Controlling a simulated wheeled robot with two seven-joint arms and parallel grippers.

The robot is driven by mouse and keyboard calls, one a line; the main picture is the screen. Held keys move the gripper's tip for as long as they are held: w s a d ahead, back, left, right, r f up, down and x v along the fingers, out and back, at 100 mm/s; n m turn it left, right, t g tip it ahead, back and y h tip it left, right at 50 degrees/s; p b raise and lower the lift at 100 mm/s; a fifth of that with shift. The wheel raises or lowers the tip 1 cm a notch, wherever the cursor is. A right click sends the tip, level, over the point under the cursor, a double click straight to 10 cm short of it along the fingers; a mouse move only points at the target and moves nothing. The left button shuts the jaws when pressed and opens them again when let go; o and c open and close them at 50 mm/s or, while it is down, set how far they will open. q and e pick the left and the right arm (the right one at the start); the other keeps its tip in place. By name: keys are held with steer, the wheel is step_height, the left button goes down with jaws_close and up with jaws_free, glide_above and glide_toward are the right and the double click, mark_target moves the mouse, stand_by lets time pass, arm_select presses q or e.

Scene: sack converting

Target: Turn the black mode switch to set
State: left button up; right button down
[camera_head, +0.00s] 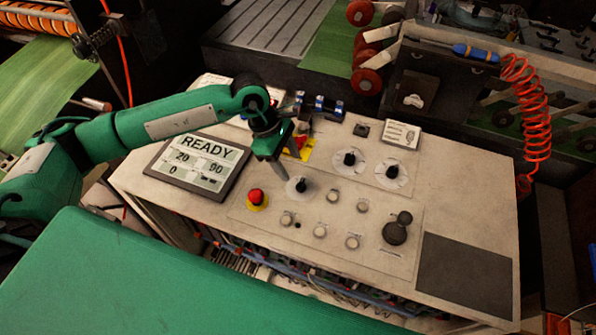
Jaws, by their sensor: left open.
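A console with a pale top (470,215) carries several black rotary knobs on round white dials. One knob (301,186) is at the left, right of the red mushroom button, and two more, the middle knob (349,158) and the right knob (392,171), sit farther back. Their lettering is too small to read, so I cannot tell which is the mode switch or where it points. My left gripper (280,180) comes down from above, its fingers just left of and behind the left knob. It is open, with nothing seen between the fingers. My right gripper is out of view.
A display (198,165) reading READY lies left of the gripper. A red mushroom button (256,197), several pale buttons (320,231) and a black joystick (397,229) are in front. A yellow plate with a red switch (300,146) is behind the gripper. A red coiled hose (530,110) hangs at right.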

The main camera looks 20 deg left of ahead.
mark_target(297, 185)
arm_select(q)
steer(key=p+x, duration=0.1)
steer(key=x, duration=0.4)
steer(key=shift+d+f+p, duration=0.15)
steer(key=shift+f+p, duration=0.15)
steer(key=shift+p, duration=0.1)
steer(key=shift+d+f, duration=0.1)
steer(key=shift+f, duration=0.2)
steer(key=shift+w+d+f, duration=0.1)
steer(key=shift+f, duration=0.15)
steer(key=c, duration=1)
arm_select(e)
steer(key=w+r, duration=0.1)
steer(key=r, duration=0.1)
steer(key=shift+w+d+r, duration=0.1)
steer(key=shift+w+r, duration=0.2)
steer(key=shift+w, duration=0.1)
